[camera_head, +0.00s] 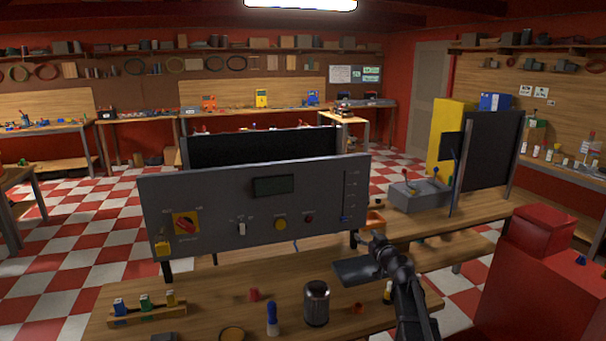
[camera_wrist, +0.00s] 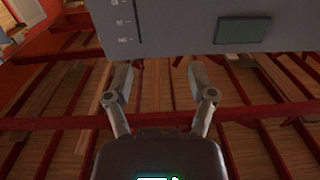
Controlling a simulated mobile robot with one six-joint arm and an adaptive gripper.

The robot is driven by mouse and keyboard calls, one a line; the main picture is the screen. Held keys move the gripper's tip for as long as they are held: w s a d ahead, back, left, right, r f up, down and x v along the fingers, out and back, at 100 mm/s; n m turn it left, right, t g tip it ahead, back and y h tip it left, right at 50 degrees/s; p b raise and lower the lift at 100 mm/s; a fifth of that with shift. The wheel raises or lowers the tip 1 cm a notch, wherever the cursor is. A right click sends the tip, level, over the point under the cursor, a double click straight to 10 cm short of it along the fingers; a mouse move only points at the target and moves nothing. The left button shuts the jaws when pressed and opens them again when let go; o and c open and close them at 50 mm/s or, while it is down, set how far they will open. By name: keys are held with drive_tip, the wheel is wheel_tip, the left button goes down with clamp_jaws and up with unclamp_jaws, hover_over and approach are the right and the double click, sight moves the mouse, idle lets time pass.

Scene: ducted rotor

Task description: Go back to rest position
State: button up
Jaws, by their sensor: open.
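My gripper (camera_wrist: 160,84) shows in the wrist view with its two fingers spread apart and nothing between them. The grey control panel (camera_wrist: 175,25) fills the top of that view, with its dark display (camera_wrist: 242,30) and scale marks appearing upside down. In the head view my arm rises at the lower right, in front of the right end of the same grey panel (camera_head: 215,210). The fingertips are hard to make out there. I cannot tell the exact gap between gripper and panel.
A grey box with levers (camera_head: 420,195) stands behind right. A red cabinet (camera_head: 535,285) stands at right.

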drive_tip(key=s+a+f+g, duration=0.3)
drive_tip(key=s+f, duration=0.1)
drive_tip(key=s+a+f+n+g+y+b, duration=0.1)
drive_tip(key=s+a+f+g, duration=0.2)
drive_tip(key=s+f, duration=0.1)
drive_tip(key=s+a+f+g, duration=0.3)
drive_tip(key=s+f, duration=0.1)
drive_tip(key=s, duration=0.2)
drive_tip(key=shift+s+a+f+n+y, duration=0.1)
drive_tip(key=shift+a+n+y, duration=0.2)
drive_tip(key=shift+n+y, duration=0.1)
drive_tip(key=s+d+f+m+g+h+b, duration=0.1)
drive_tip(key=s+d+f+m+g+h, duration=0.1)
drive_tip(key=s, duration=0.7)
drive_tip(key=s+d+f+m+g+h+b, duration=0.1)
drive_tip(key=s+d+f+m+g+h, duration=0.2)
drive_tip(key=s+f, duration=0.4)
drive_tip(key=s+d+g+h, duration=0.1)
drive_tip(key=s+g+h, duration=0.1)
drive_tip(key=s, duration=0.1)
drive_tip(key=shift+d+m+g+h, duration=0.25)
drive_tip(key=shift+m+g+h, duration=0.05)
drive_tip(key=shift+g, duration=0.1)
drive_tip(key=shift+f, duration=0.1)
